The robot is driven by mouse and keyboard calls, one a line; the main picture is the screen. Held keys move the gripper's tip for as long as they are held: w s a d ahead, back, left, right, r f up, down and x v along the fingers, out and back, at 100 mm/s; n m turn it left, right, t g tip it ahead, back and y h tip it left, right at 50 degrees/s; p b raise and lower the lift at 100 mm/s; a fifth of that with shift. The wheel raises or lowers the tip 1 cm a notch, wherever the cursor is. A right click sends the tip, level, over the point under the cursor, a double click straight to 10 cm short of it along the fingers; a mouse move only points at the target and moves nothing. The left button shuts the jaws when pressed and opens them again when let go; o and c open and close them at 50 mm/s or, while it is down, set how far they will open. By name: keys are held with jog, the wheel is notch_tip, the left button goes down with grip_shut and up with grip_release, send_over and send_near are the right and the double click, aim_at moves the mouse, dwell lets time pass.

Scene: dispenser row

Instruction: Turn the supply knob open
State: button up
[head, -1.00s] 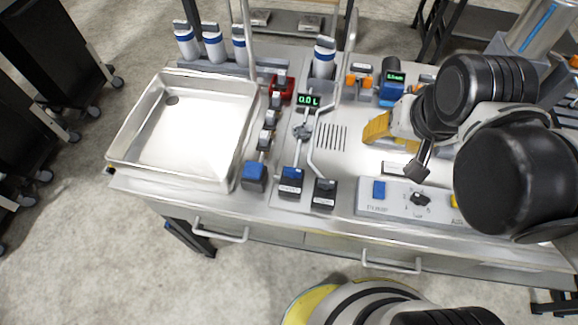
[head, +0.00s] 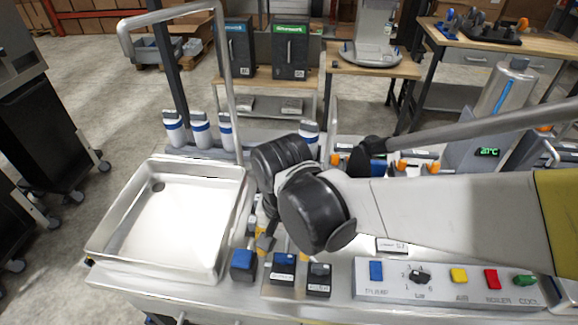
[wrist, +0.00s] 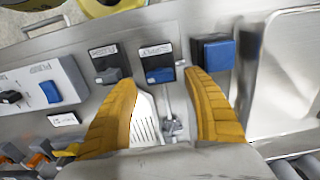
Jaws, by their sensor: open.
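My gripper (wrist: 162,80) is open in the wrist view, its two yellow fingers spread wide with nothing between them held. A small grey knob-like fitting (wrist: 173,127) on a thin pipe lies between the fingers, nearer their bases. A block with a blue lever (wrist: 158,68) is just past the fingertips. In the head view my arm hides the grey fitting and most of the gripper.
A metal basin (head: 170,220) fills the left of the bench, with a tall curved pipe (head: 228,70) beside it. A control panel (head: 450,282) with coloured switches lies at the front right. Several white-blue bottles (head: 200,130) stand at the back.

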jog(key=shift+f+b, duration=0.35)
jog(key=shift+f, duration=1.1)
jog(key=c, duration=1.1)
jog(key=shift+c, duration=0.3)
